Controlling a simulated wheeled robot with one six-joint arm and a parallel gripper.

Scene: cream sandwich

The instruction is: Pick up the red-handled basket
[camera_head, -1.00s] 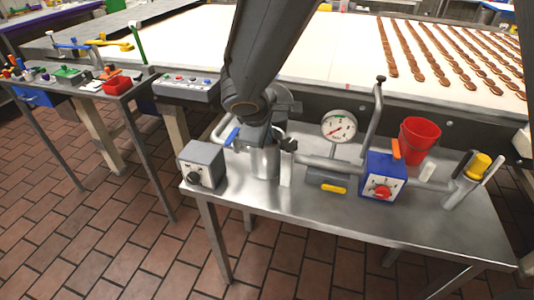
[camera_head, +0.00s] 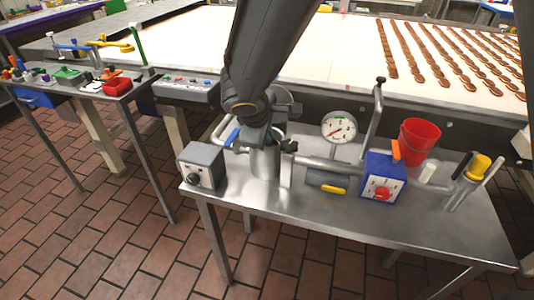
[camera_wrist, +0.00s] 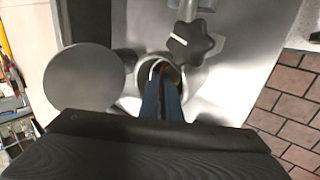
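A metal cylinder (camera_head: 265,163) stands at the left of the steel table. My gripper (camera_wrist: 164,78) points down into its mouth, and its two blue-grey fingers lie close together there. A small reddish-brown part (camera_wrist: 173,73) shows at the fingertips inside the cylinder, which may be the basket's red handle. A thin curved bright edge shows beside it. The basket's body is hidden by the cylinder, and in the head view my wrist covers the opening. I cannot tell whether the fingers grip the red part.
A black star knob (camera_wrist: 190,42) sits close to the opening. A grey box (camera_head: 201,165) stands left of the cylinder. A gauge (camera_head: 339,127), a blue timer box (camera_head: 381,177) and a red bucket (camera_head: 419,137) stand to the right. The table's front strip is clear.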

